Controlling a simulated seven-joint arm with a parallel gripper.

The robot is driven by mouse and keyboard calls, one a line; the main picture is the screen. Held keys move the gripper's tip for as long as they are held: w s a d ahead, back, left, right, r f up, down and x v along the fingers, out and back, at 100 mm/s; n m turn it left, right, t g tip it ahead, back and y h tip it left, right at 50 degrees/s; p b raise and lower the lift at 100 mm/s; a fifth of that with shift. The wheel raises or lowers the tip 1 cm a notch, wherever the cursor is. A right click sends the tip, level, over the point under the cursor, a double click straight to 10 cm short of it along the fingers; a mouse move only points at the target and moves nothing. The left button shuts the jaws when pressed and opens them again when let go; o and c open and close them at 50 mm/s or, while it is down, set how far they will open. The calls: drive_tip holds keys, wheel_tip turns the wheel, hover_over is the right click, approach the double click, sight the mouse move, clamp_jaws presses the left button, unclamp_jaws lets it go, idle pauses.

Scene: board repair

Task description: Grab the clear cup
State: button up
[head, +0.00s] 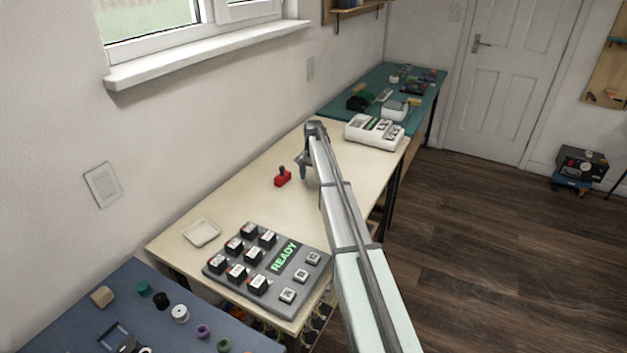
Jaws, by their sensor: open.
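I cannot make out a clear cup in the head view; it may be hidden or too small to tell. My gripper (303,172) is at the far end of my arm, over the cream table (245,194), pointing down. It is open, and I see nothing held in it. It is just right of a small red block with a dark knob (283,177). My arm hides part of the table's right side.
A grey button panel reading READY (283,256) and a pale square dish (201,233) occupy the table's near end. A white device (375,132) stands at its far end. A blue bench (75,310) with spools is at lower left, a cluttered green bench (345,107) beyond.

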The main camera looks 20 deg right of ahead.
drive_tip(key=shift+c, duration=0.4)
drive_tip(key=c, duration=1)
